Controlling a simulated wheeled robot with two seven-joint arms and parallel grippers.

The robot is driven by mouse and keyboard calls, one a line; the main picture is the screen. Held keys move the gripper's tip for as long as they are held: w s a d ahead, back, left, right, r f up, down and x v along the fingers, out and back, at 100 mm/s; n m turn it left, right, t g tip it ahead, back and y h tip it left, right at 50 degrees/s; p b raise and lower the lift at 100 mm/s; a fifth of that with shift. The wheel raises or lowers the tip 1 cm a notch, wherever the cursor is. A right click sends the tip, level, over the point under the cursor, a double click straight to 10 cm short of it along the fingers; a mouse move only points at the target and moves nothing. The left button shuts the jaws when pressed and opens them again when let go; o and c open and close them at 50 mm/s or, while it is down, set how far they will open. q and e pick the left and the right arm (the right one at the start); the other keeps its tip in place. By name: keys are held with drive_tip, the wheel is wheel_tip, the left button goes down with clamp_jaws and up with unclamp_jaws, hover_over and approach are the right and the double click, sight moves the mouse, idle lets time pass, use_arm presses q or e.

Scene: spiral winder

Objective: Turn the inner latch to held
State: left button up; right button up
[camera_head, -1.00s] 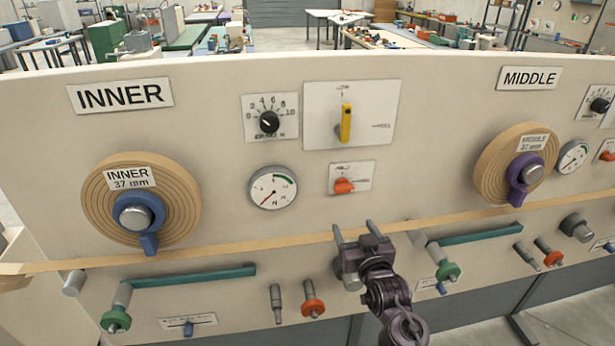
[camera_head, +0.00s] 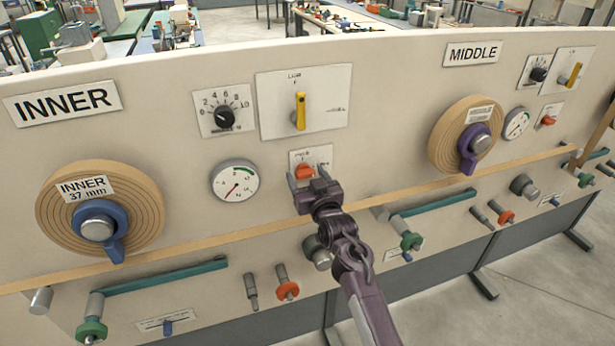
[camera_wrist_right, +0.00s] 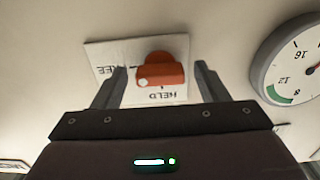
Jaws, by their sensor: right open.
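The inner latch is an orange-red knob (camera_head: 304,172) on a small white plate, below the yellow lever and right of the inner gauge. In the right wrist view the knob (camera_wrist_right: 161,72) sits between my fingers, on a plate (camera_wrist_right: 103,50) marked FREE and HELD. The wrist view is turned over, so the words appear upside down. My right gripper (camera_head: 306,183) is open in front of the latch, one finger on each side of the knob. It also shows in the wrist view (camera_wrist_right: 161,85). I cannot tell whether the fingers touch it. My left gripper is not in view.
A yellow lever (camera_head: 300,111) on a white plate is just above. A gauge (camera_head: 235,180) is to the left, beside the inner coil (camera_head: 57,210). A tan strip (camera_head: 215,243) runs across the panel below. The green-teal bar (camera_head: 165,277) is lower left.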

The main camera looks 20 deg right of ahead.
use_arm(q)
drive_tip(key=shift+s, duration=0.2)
use_arm(e)
drive_tip(key=shift+c, duration=0.5)
drive_tip(key=shift+c, duration=1.2)
drive_tip(key=c, duration=0.6)
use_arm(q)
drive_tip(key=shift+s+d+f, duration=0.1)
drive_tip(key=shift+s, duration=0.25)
use_arm(e)
drive_tip(key=shift+c, duration=0.2)
